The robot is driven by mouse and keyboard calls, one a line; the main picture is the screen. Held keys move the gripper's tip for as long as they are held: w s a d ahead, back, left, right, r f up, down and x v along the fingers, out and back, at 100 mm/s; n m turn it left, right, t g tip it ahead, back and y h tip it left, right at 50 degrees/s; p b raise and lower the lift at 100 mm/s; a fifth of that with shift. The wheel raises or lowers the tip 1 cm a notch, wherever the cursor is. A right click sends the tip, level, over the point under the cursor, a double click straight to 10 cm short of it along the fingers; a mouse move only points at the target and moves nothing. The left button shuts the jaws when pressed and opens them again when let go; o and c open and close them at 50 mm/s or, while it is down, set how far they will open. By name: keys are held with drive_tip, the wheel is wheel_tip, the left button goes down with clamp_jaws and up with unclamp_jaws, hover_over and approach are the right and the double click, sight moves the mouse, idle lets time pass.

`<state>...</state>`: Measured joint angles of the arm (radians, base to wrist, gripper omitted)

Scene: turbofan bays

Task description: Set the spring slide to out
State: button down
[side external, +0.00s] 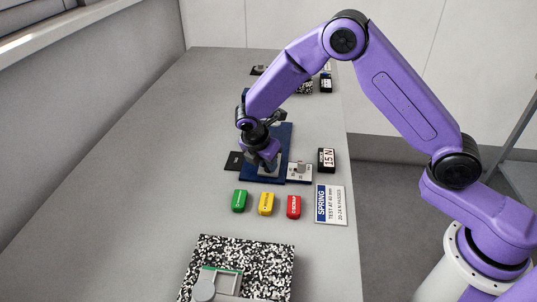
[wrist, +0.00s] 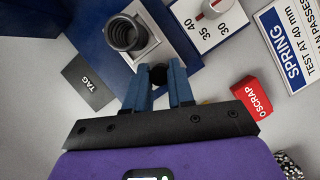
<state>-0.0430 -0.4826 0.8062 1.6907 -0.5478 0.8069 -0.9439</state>
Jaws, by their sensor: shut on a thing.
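The spring slide (wrist: 157,44) is a silver plate bearing a dark coil spring (wrist: 127,34), set on a blue fixture (wrist: 97,30). My gripper (wrist: 159,76) is shut on a small black knob (wrist: 159,72) at the slide's near edge. In the side external view my gripper (side external: 268,165) is down at the near end of the blue fixture (side external: 284,137) and hides most of the slide. No "in" or "out" marking is readable.
A white 30-35-40 scale plate (wrist: 207,22) with a red-marked knob adjoins the fixture. A black TAG card (wrist: 89,81) lies left. Green (side external: 240,201), yellow (side external: 266,203) and red (side external: 293,206) blocks, a SPRING sign (side external: 331,204) and a 15 N display (side external: 326,159) are near.

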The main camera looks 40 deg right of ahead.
drive_tip(key=shift+s+a, duration=0.2)
drive_tip(key=shift+a, duration=0.05)
drive_tip(key=c, duration=1.3)
unclamp_jaws()
drive_tip(key=o, duration=0.3)
drive_tip(key=shift+o, duration=0.2)
drive_tip(key=v, duration=1.7)
drive_tip(key=shift+r, duration=0.3)
drive_tip(key=s+d+m+y, duration=0.1)
drive_tip(key=s+d+m, duration=0.2)
drive_tip(key=s, duration=0.8)
drive_tip(key=s+d+m+y, duration=0.2)
drive_tip(key=s+d+m, duration=0.1)
drive_tip(key=s+d, duration=0.4)
drive_tip(key=s+d+f+m+g+y, duration=0.1)
drive_tip(key=s+d+m, duration=0.2)
drive_tip(key=s, duration=1.1)
drive_tip(key=d, duration=0.2)
drive_tip(key=shift+s+d+y, duration=0.3)
drive_tip(key=shift+s+y, duration=0.05)
drive_tip(key=shift+y, duration=0.05)
